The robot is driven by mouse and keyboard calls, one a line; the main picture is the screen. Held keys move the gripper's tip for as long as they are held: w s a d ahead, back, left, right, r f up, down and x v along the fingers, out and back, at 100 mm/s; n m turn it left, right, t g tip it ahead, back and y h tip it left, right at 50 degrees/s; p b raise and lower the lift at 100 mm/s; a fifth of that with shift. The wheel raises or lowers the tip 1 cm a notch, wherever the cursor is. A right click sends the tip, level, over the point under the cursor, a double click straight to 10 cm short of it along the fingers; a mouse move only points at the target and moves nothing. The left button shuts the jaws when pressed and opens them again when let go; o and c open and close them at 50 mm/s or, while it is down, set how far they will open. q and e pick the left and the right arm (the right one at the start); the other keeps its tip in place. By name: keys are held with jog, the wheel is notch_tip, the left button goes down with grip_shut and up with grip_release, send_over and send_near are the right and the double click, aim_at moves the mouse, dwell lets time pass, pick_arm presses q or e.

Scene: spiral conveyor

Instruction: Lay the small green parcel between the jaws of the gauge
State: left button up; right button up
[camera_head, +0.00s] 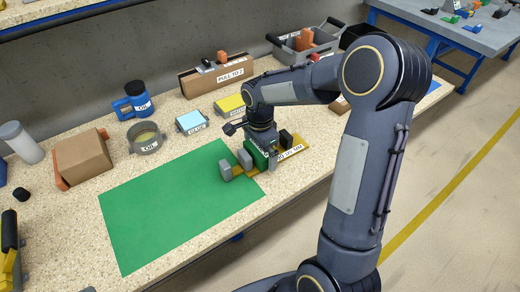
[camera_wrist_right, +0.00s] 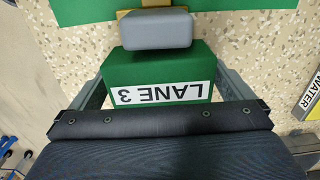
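The small green parcel (camera_wrist_right: 160,75), labelled LANE 3, is between the two fingers of my right gripper (camera_wrist_right: 165,92), which look closed against its sides. In the head view the parcel (camera_head: 257,157) shows below my right wrist, at the gauge. The gauge (camera_head: 240,172) has a yellow bar, grey blocks at its left part and a black block at its right, with a white label. In the wrist view one grey jaw (camera_wrist_right: 155,28) stands just beyond the parcel. I cannot tell whether the parcel touches the jaw or bar. My left gripper is out of view.
A green mat (camera_head: 165,215) lies left of the gauge, mostly clear. Behind stand an oil cup (camera_head: 145,138), a blue block (camera_head: 190,121), a yellow block (camera_head: 229,104) and a PULL TO Z box (camera_head: 215,75). A brown carton (camera_head: 82,158) stands at the left.

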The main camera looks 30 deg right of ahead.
jog(key=shift+r, duration=0.6)
notch_tip(320, 180, up, 11)
jog(key=p, duration=0.2)
jog(key=s+a+n+t+y, duration=0.2)
jog(key=s+n, duration=0.5)
jog(key=s, duration=0.4)
jog(key=s+a+n+t+y, duration=0.1)
jog(key=s+a+n+t, duration=0.2)
jog(key=s+a+n, duration=0.2)
jog(key=s+n, duration=0.3)
jog(key=s, duration=0.3)
jog(key=shift+a+r+n+t+y, duration=0.15)
jog(key=shift+r+n+t+y, duration=0.15)
jog(key=shift+r+y, duration=0.1)
jog(key=shift+s, duration=0.1)
notch_tip(320, 180, up, 9)
jog(key=p, duration=0.9)
jog(key=shift+r, duration=0.15)
